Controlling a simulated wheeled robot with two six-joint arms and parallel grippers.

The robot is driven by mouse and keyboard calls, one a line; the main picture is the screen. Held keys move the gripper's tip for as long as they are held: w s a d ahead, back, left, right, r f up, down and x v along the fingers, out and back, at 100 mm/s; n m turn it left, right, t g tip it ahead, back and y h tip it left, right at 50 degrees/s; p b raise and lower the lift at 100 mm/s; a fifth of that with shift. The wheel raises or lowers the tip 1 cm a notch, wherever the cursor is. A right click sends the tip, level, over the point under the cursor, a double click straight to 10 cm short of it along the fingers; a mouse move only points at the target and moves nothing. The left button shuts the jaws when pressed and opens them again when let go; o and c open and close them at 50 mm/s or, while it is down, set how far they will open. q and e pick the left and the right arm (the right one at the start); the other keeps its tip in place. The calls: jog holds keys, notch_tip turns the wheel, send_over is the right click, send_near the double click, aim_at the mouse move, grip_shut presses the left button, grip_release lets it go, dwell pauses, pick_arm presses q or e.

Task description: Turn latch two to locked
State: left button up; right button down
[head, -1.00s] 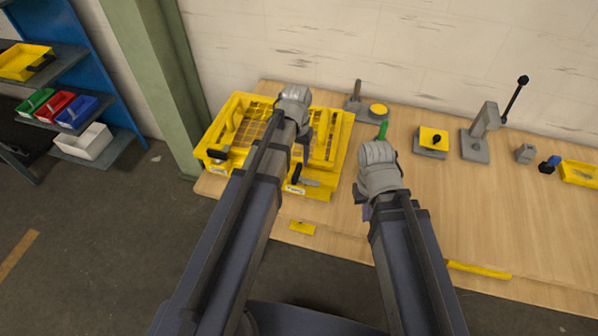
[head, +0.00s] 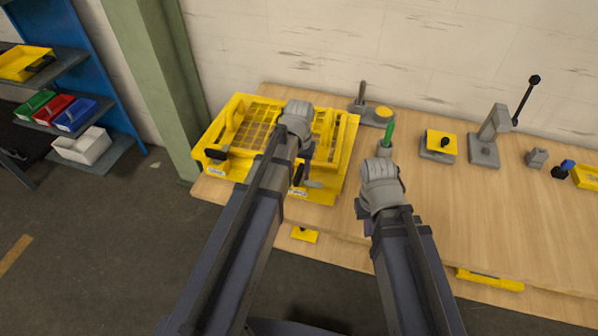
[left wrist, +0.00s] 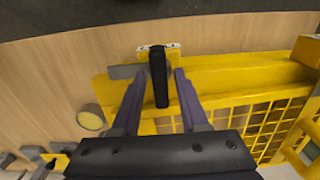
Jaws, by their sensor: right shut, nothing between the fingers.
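The yellow fixture (head: 345,150) with a mesh floor stands at the left end of the bench. At its front right is a latch with a black handle (head: 298,174), a grey bar and a white label; I take this as latch two, though the label is too small to read. In the left wrist view the black handle (left wrist: 158,80) points away from the label, across the yellow rim. My left gripper (left wrist: 160,73) is open, with a finger on each side of the handle and gaps showing. My right gripper (head: 361,208) is shut and empty over the bench's front part.
Another black-handled latch (head: 215,155) is at the fixture's front left. A green-handled tool (head: 388,135) stands upright beyond my right gripper. A yellow-topped block (head: 440,142) and a lever press (head: 487,140) stand further right. The bench's right front is mostly clear.

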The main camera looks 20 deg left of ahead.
pick_arm(q)
grip_shut()
dwell(0.5)
jog(key=n, duration=0.4)
jog(key=shift+n, duration=0.4)
jog(key=n, duration=0.9)
jog(key=shift+n, duration=2)
